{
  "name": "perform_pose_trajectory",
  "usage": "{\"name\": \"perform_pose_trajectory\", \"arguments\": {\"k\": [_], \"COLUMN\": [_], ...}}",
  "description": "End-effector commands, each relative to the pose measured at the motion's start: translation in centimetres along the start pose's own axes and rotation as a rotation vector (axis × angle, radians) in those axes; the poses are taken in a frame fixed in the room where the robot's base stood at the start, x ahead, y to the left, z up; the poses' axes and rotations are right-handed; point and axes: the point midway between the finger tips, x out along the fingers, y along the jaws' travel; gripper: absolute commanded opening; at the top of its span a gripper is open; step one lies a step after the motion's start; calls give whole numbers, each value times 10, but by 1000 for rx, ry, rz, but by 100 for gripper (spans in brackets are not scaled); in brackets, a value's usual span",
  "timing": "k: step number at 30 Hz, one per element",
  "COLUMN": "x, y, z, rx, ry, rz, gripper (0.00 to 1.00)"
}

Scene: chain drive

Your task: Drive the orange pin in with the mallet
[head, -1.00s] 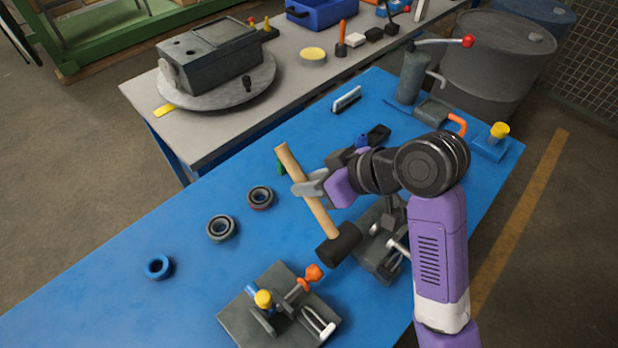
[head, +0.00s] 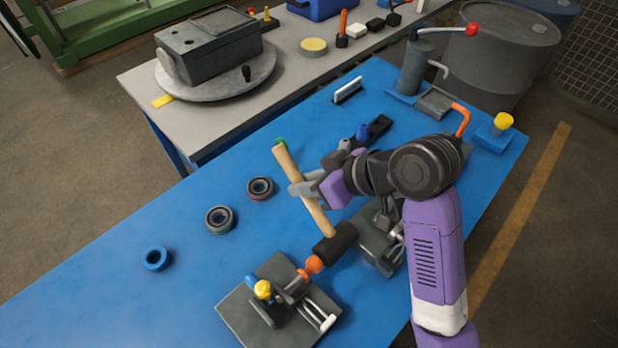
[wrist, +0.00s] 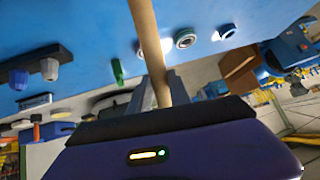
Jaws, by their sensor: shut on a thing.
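My gripper (head: 305,188) is shut on the wooden handle of the mallet (head: 290,170). The handle also shows between the fingers in the wrist view (wrist: 148,40). The mallet's black head (head: 336,243) is at the handle's lower end, above the table. In the head view it meets or nearly meets the round end of the orange pin (head: 314,264); I cannot tell whether they touch. The pin sticks out of a grey fixture (head: 245,318) with a yellow knob (head: 263,289). The pin's far end is hidden in the fixture.
A second grey fixture (head: 372,243) stands right of the mallet head, partly behind my arm. Two dark rings (head: 219,219) and a blue ring (head: 157,258) lie on the blue table (head: 110,290). The table's left part is mostly clear.

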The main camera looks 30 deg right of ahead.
Motion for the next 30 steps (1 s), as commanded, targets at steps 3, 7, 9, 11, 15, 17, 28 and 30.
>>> {"name": "perform_pose_trajectory", "arguments": {"k": [3,7,9,11,15,17,28,30], "x": [0,1,2,2,4,4,7,8], "y": [-6,-11,-15,-17,-23,-26,-41,-44], "z": [-1,-1,-1,-1,-1,-1,-1,-1], "rx": [-1,-1,-1,-1,-1,-1,0,-1], "ry": [2,3,3,2,2,2,2,2], "rz": [1,1,0,-1,0,0,0,-1], "gripper": [0,0,0,0,0,0,0,0]}}
